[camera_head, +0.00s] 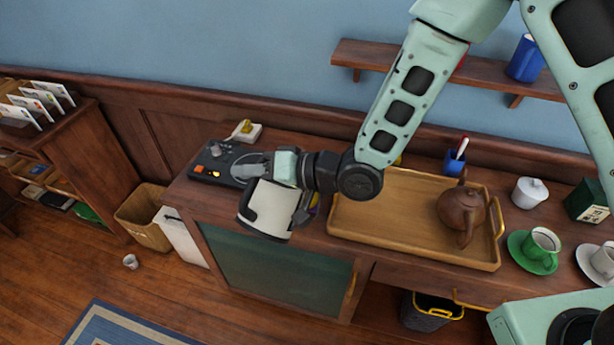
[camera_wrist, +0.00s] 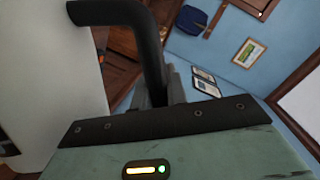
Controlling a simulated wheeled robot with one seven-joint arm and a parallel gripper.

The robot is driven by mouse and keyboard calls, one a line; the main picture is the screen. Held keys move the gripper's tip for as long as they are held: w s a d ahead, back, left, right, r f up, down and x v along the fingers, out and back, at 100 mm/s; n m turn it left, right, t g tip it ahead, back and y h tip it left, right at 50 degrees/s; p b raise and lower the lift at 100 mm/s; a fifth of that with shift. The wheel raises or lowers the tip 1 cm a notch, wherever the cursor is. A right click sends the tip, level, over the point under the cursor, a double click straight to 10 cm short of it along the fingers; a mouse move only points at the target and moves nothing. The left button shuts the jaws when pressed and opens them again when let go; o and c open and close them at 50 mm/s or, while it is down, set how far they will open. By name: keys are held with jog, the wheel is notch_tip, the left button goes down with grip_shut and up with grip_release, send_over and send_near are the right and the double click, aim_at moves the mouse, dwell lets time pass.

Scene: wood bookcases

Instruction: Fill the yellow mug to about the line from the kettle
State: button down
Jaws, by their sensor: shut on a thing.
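The kettle is cream white with a black handle (camera_wrist: 147,45). Its body (camera_head: 270,207) hangs tilted over the front left of the cabinet top in the head view, and fills the left of the wrist view (camera_wrist: 45,75). My gripper (camera_head: 285,168) is shut on the handle; its fingers show partly in the wrist view (camera_wrist: 170,85). No whole yellow mug is visible. A small yellow and purple patch (camera_head: 313,200) shows just right of the kettle, and a sliver of yellow shows behind my arm; I cannot tell whether either is the mug. The line is not visible.
A wooden tray (camera_head: 375,235) holds a brown teapot (camera_head: 462,212). A black hob-like unit (camera_head: 207,165) with an orange light stands left. A shelf (camera_head: 400,60) hangs above.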

jog(key=shift+m+g+y, duration=0.3)
jog(key=shift+m+y, duration=0.2)
jog(key=shift+m, duration=0.4)
jog(key=shift+w+d+r+p, duration=0.45)
jog(key=shift+w+r+p, duration=0.2)
jog(key=shift+r+p, duration=0.1)
jog(key=shift+w+d+r+p, duration=0.45)
jog(key=shift+w+r+p, duration=0.15)
jog(key=shift+w+p, duration=0.1)
dwell(4.5)
